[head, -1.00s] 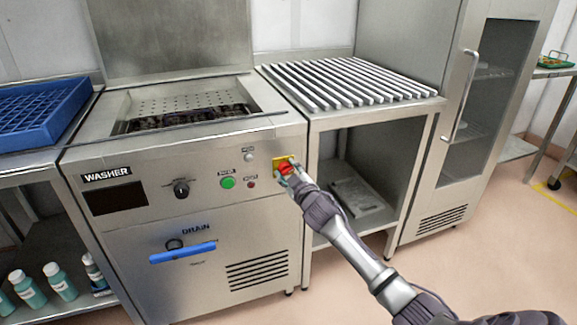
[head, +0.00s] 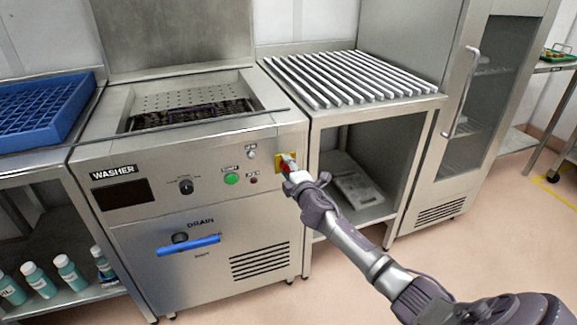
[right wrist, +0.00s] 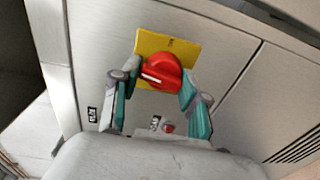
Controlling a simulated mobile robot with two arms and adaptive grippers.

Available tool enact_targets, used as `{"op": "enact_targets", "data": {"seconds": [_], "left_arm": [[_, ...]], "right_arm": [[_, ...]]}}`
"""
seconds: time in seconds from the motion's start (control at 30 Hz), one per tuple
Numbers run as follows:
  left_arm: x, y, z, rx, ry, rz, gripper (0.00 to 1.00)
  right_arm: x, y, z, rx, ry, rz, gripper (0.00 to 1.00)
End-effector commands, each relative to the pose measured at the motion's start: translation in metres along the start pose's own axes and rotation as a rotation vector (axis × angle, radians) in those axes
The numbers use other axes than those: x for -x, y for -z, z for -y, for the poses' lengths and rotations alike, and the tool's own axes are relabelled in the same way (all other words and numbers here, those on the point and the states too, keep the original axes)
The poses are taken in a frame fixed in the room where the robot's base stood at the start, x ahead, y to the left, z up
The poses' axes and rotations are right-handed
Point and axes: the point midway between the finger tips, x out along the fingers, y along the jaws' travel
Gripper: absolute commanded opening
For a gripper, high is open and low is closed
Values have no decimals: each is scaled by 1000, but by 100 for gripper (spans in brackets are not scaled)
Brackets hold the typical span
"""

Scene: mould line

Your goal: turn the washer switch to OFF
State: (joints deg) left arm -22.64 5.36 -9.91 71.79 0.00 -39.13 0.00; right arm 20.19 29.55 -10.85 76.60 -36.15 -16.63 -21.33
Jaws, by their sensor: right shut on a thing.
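The washer (head: 200,210) is a steel machine with a front panel. Its red switch knob (right wrist: 162,70) sits on a yellow plate (right wrist: 180,45) at the panel's upper right. A pale line on the knob slants in the right wrist view. My right gripper (right wrist: 160,82) is shut on the knob, with one finger on each side. In the head view, my right gripper (head: 288,169) covers most of the knob, and only a bit of red and part of the yellow plate (head: 280,163) show. No marks on the plate are legible. My left gripper is not in view.
A green button (head: 231,179) and a black dial (head: 186,187) are left of the switch. The blue drain handle (head: 189,246) is lower on the front. A slatted rack table (head: 436,103) stands close on the right, and a blue crate (head: 45,108) on the left.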

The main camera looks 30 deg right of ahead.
Motion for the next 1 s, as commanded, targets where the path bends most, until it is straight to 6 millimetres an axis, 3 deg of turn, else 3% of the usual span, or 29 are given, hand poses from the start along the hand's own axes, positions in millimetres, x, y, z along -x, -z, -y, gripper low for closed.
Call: {"op": "enact_targets", "data": {"seconds": [0.03, 0.4, 0.97, 1.0], "left_arm": [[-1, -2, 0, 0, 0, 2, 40], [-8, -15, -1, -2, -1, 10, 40], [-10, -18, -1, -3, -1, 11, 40], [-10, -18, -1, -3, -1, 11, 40]], "right_arm": [[2, 3, 7, 33, 13, -3, 10], [2, 3, 10, 200, 17, 6, 10], [2, 2, 11, 234, 19, 9, 10], [2, 2, 11, 234, 19, 9, 46]]}}
